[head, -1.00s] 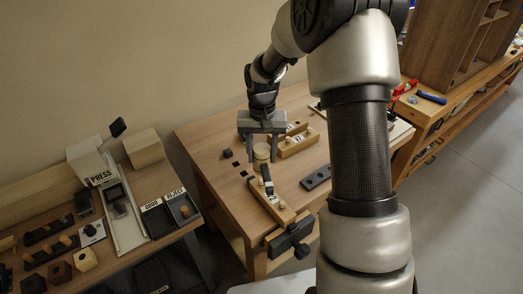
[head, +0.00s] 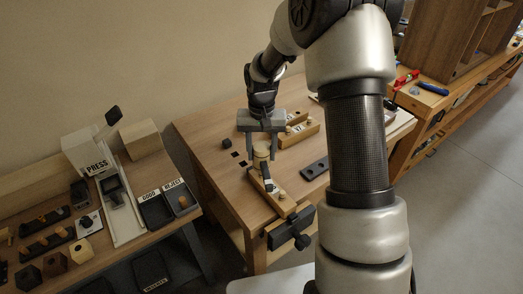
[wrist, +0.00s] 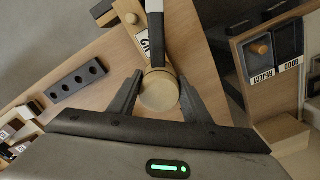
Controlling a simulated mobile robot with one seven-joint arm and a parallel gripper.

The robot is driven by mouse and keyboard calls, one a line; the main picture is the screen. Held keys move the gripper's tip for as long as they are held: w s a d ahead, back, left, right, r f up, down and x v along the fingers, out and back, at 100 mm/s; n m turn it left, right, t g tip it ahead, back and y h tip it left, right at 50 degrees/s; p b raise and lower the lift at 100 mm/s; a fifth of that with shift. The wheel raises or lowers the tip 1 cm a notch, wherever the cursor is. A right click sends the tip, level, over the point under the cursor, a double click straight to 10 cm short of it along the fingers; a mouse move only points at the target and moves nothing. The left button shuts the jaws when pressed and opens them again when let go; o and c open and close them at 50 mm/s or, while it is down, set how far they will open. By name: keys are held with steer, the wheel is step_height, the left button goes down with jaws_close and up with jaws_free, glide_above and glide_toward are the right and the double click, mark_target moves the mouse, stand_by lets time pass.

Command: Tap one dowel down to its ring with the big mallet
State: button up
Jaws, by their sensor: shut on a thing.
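My gripper (head: 261,153) is shut on the pale round wooden head of the big mallet (head: 261,155). In the wrist view the mallet head (wrist: 159,92) sits between the two fingers (wrist: 160,80), and its black handle runs away from me over a wooden block. That block (head: 285,206) is held in a dark vise (head: 290,232) at the bench's front edge. A pale dowel (wrist: 131,18) shows on the block beside the handle; its ring is too small to make out. The mallet covers part of the block, and I cannot tell whether it touches it.
Another wooden block (head: 299,133) with a label lies behind the gripper. A dark strip with holes (head: 315,168) lies to the right. A small dark cube (head: 227,143) is at the left. A side table with a press (head: 90,155) and sorting trays (head: 155,211) stands at the left.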

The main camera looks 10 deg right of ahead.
steer(key=shift+f+b, duration=0.3)
steer(key=shift+f, duration=0.65)
steer(key=shift+r, duration=0.15)
steer(key=shift+r+p, duration=0.85)
steer(key=shift+r, duration=0.25)
step_height(320, 180, down, 3)
steer(key=shift+b, duration=1.2)
steer(key=shift+r+p, duration=0.8)
steer(key=shift+r, duration=0.35)
